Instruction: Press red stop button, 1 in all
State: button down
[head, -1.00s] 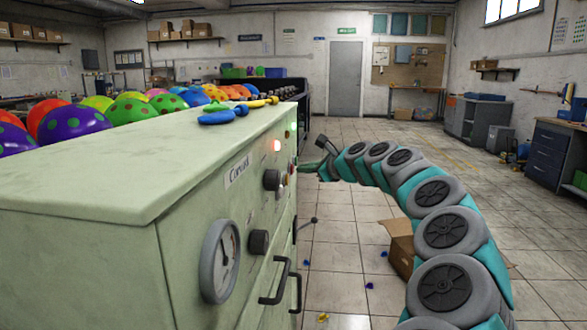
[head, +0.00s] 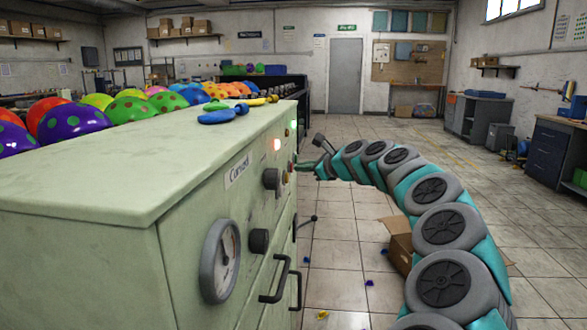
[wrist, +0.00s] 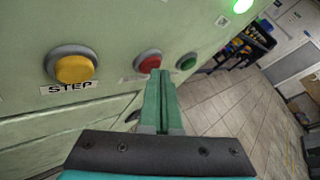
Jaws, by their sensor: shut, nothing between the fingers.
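The red stop button (wrist: 149,62) is on the pale green panel in the wrist view, between a yellow button (wrist: 75,68) labelled STEP and a green button (wrist: 187,62). My gripper (wrist: 160,75) is shut and empty. Its green fingertips overlap the lower right edge of the red button in the picture; I cannot tell whether they touch it. In the head view, my gripper (head: 299,165) is at the front face of the control cabinet (head: 205,190), near its far end. The red button is too small to make out clearly there.
A lit green lamp (wrist: 241,6) is at the top of the wrist view. The cabinet front carries a gauge (head: 221,262), dark knobs (head: 271,179) and handles (head: 275,281). A cardboard box (head: 398,252) stands on the floor below my arm. Tiled floor is open beyond.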

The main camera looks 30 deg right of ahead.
jog(key=shift+w+a, duration=0.15)
jog(key=shift+a, duration=0.1)
jog(key=shift+d, duration=0.15)
dwell(0.4)
jog(key=shift+s+d+p, duration=0.35)
jog(key=shift+s+d, duration=0.25)
jog(key=shift+d, duration=0.05)
jog(key=shift+d, duration=0.1)
jog(key=shift+s+d, duration=0.75)
jog(key=shift+d, duration=0.2)
jog(key=shift+s+d, duration=0.75)
jog(key=shift+d, duration=0.2)
